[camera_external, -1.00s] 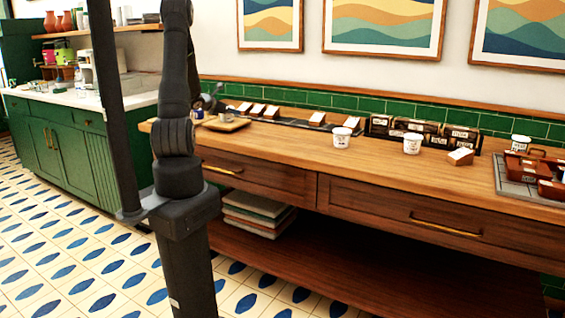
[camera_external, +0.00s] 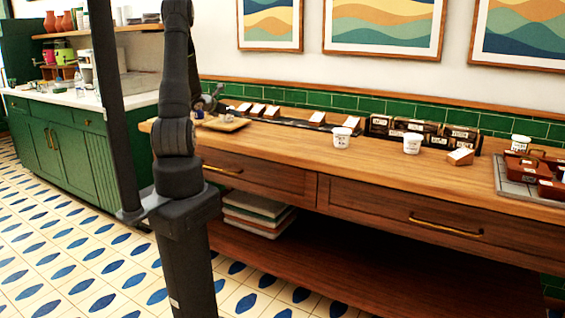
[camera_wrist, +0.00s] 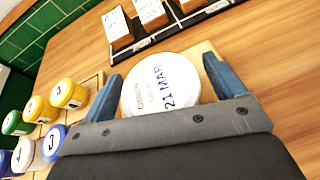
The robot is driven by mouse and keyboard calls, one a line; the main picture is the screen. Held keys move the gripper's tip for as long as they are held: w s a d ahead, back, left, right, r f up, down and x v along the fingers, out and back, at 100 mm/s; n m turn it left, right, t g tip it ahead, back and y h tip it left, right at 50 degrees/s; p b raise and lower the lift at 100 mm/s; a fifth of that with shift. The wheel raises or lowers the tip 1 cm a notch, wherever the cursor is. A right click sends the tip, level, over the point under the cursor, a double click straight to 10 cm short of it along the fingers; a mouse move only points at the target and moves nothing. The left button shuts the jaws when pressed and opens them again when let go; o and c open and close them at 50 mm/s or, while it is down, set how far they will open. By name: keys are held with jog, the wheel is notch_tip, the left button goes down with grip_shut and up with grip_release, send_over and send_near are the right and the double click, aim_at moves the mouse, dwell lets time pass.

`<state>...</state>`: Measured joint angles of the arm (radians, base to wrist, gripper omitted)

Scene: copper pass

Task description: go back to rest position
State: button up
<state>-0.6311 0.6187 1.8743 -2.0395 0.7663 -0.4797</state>
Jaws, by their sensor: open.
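My gripper (camera_wrist: 165,80) is open in the wrist view, with one blue finger on each side of a round white lid (camera_wrist: 160,85) marked "21 MAR". A small gap shows between the lid and the right finger; the left finger is close beside it. The lidded tub sits over a pale wooden board (camera_wrist: 207,50), and its lower part is hidden. In the external view my gripper (camera_external: 208,102) is small and partly hidden behind my arm, over the left end of the counter by a wooden tray (camera_external: 238,125).
Several small jars with yellow, green, white and blue lids (camera_wrist: 62,93) stand left of my gripper. A dark rail with wooden blocks (camera_wrist: 150,12) lies beyond it. Two white tubs (camera_external: 341,137) stand mid-counter, and brown trays (camera_external: 520,165) sit at right. The counter front is clear.

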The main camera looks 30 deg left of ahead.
jog(key=v, duration=1.2)
jog(key=x, duration=1.2)
jog(key=shift+r, duration=0.15)
jog(key=shift+w+r, duration=0.2)
jog(key=shift+w, duration=0.1)
jog(key=r, duration=0.4)
jog(key=shift+s+d, duration=0.1)
jog(key=shift+d, duration=0.25)
jog(key=s+d+r, duration=0.1)
jog(key=d+r, duration=0.6)
jog(key=d, duration=0.5)
jog(key=w+d+m+g+h, duration=0.3)
jog(key=d+m+h, duration=0.45)
jog(key=d, duration=1.85)
jog(key=s+d+f+m+g+h, duration=0.1)
jog(key=s+d+m+g+h, duration=0.1)
jog(key=d, duration=1)
jog(key=s+d+f+m+g+h, duration=0.1)
jog(key=s+d+m+g, duration=0.4)
jog(key=d, duration=0.8)
jog(key=shift+s+g+h, duration=0.3)
jog(key=shift+s+h, duration=0.45)
jog(key=shift+s, duration=0.45)
jog(key=shift+d, duration=0.1)
